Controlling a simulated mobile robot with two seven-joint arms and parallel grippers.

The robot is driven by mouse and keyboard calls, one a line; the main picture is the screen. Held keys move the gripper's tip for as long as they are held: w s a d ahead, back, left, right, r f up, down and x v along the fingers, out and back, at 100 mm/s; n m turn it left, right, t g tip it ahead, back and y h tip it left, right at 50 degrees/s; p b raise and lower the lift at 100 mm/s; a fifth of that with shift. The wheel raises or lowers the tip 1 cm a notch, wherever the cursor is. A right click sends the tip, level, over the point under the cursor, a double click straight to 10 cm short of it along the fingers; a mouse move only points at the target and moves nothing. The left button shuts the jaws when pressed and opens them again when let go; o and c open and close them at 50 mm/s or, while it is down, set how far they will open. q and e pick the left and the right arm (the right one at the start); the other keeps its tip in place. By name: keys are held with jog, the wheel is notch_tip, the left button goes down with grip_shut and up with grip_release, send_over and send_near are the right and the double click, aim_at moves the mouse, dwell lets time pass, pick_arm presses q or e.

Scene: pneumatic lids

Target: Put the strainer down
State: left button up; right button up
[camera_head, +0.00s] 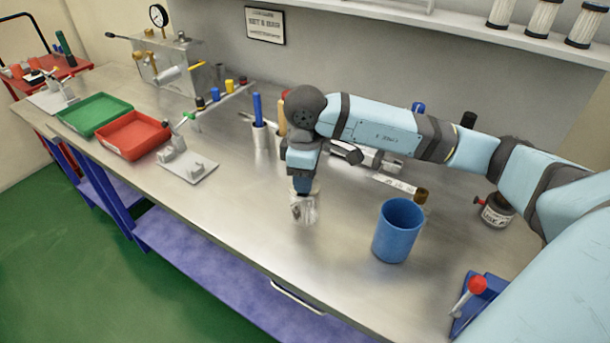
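My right gripper (303,188) comes in from the right on the light-blue arm and points down over the middle of the bench. A small grey-white, mottled, roughly cylindrical thing, seemingly the strainer (304,210), is right at its fingertips. The gripper appears shut on its top, though the fingers are small and partly merged with it. I cannot tell whether its bottom touches the bench. My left gripper is not in view.
A blue cup (397,232) stands to the right of the gripper. Metal holders with pens (261,138) stand behind it. Red (133,136) and green (94,115) trays and a clamp on a plate (187,165) are left. The steel bench (255,215) is clear in front.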

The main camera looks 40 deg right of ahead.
jog(key=o, duration=0.3)
jog(key=shift+r, duration=0.2)
notch_tip(320, 180, up, 10)
jog(key=shift+r, duration=1)
